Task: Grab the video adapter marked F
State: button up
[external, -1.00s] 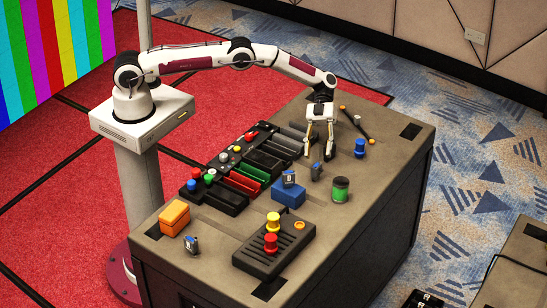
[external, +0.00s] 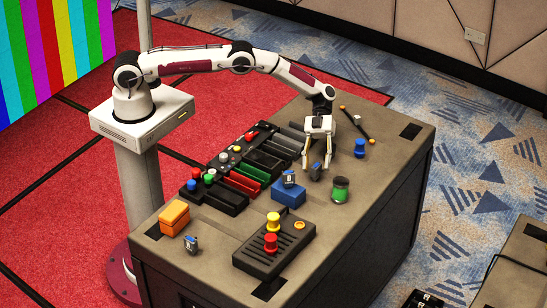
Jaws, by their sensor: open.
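My gripper (external: 316,166) is open, pointing down over the table with its fingertips low, on either side of a small dark adapter (external: 316,171). The marking on this adapter is too small to read. A second small adapter (external: 289,179) sits on top of a blue block (external: 288,193), left of my gripper; its label looks like a B. A third small adapter (external: 191,244) stands near the table's left front edge; its mark cannot be read for sure.
A green jar (external: 340,190) stands close to the right of my gripper. A blue knob-shaped piece (external: 360,148) is behind it. A dark box with red and yellow knobs (external: 272,250) lies in front. An orange block (external: 174,218) is at left.

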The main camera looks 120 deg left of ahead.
aim_at(316, 162)
grip_shut()
jog(key=shift+r, duration=0.1)
notch_tip(316, 162, up, 18)
dwell(1.0)
dwell(0.4)
